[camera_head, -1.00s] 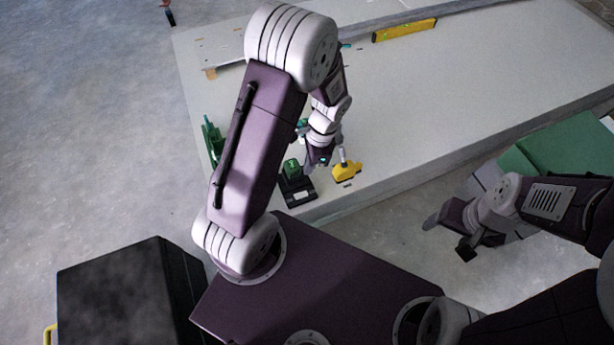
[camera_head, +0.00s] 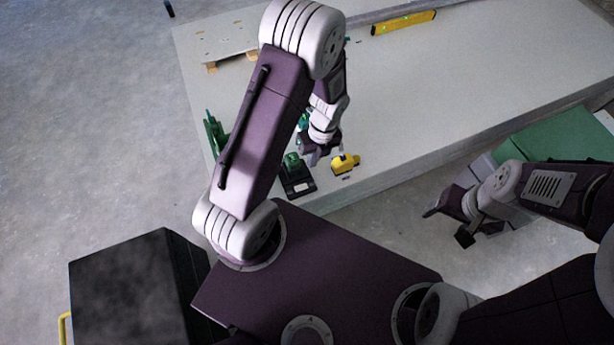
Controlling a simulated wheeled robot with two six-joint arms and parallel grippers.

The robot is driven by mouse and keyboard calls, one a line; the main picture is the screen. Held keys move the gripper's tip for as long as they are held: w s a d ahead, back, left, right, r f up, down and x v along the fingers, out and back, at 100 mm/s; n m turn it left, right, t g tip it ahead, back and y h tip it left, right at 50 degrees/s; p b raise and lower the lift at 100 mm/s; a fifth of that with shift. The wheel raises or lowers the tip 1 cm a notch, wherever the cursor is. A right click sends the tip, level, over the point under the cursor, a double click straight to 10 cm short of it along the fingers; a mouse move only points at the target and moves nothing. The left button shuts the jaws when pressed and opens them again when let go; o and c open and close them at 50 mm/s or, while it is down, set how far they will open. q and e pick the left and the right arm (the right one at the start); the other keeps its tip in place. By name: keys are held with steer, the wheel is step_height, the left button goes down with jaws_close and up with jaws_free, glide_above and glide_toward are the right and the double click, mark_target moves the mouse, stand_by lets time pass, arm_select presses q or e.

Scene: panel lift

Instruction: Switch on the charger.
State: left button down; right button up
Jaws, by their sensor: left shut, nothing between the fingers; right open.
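The charger (camera_head: 299,187) is a black box near the front left edge of the pale table, with a green battery (camera_head: 291,162) on its rear part. My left gripper (camera_head: 313,161) is shut and empty, just above and to the right of the battery. I cannot tell whether it touches the charger. The charger's switch is too small to make out. My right gripper (camera_head: 446,224) is open and empty, over the floor to the right of the table's front edge.
A yellow tool (camera_head: 345,163) lies just right of the charger. A green tool (camera_head: 214,132) stands at the table's left edge. A yellow spirit level (camera_head: 403,22) lies at the back. A green box (camera_head: 556,140) stands beyond my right arm. The table's middle is clear.

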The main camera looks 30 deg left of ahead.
mark_target(304, 187)
arm_select(q)
steer(key=f+b, duration=0.3)
steer(key=f, duration=0.1)
steer(key=s+a+f+b, duration=0.1)
steer(key=f+b, duration=0.2)
steer(key=f, duration=0.2)
steer(key=f+b, duration=0.3)
steer(key=f, duration=0.1)
steer(key=shift+s+a+f, duration=0.15)
steer(key=shift+s+f, duration=0.15)
steer(key=shift+f, duration=0.05)
steer(key=shift+p, duration=0.4)
steer(key=shift+f, duration=0.15)
steer(key=shift+s, duration=0.1)
steer(key=shift+s+a+r, duration=0.4)
steer(key=shift+s+a, duration=0.05)
